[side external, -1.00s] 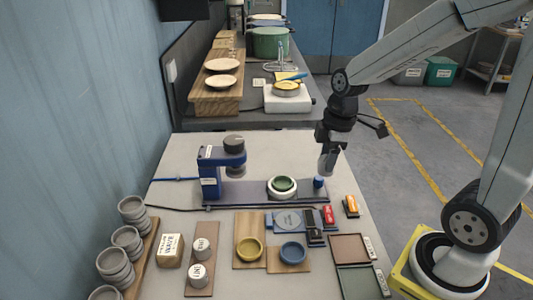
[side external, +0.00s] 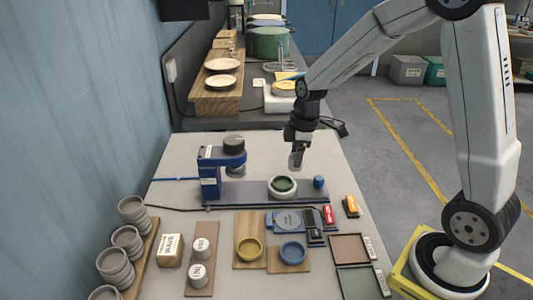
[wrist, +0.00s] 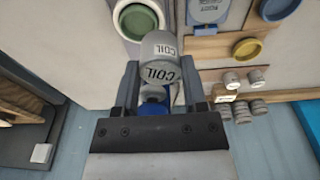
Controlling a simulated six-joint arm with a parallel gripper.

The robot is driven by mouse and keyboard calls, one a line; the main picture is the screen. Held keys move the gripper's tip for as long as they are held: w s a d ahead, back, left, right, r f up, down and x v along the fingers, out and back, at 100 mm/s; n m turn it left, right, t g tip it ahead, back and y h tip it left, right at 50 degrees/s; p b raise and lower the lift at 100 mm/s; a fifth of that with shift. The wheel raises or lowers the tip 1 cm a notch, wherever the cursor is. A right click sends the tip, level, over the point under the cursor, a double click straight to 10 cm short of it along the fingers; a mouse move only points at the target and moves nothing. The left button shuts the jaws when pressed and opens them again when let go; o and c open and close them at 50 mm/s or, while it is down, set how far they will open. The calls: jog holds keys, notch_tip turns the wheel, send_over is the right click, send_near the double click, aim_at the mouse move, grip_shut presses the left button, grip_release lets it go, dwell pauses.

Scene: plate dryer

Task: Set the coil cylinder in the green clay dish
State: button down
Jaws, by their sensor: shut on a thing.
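The coil cylinder (wrist: 160,60) is grey with "COIL" lettering and is held between the fingers of my gripper (wrist: 158,78) in the wrist view. In the side view my gripper (side external: 296,150) is above the table, with the grey cylinder (side external: 296,161) hanging below it. The green clay dish (side external: 283,184) sits in a white ring on the purple-grey base plate. The cylinder is above and slightly right of it, apart from it. The green dish also shows at the top of the wrist view (wrist: 139,20), beyond the cylinder.
A blue press (side external: 209,175) stands left of the dish, and a blue knob (side external: 318,182) sits to its right. In front are a yellow dish (side external: 249,249), a blue dish (side external: 292,251) and two labelled cylinders (side external: 200,256). Stacked grey dishes (side external: 125,239) stand at the left.

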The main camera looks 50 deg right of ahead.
jog(key=shift+w+d+f, duration=0.15)
jog(key=shift+w+f, duration=0.85)
jog(key=shift+f, duration=0.25)
jog(key=shift+w+d+f, duration=0.1)
jog(key=shift+w+f, duration=0.9)
jog(key=shift+f, duration=0.2)
jog(key=shift+w+f, duration=0.15)
jog(key=shift+f, duration=0.05)
jog(key=shift+w+f, duration=0.1)
jog(key=shift+f, duration=1.55)
jog(key=shift+f, duration=0.25)
jog(key=shift+c, duration=0.7)
grip_release()
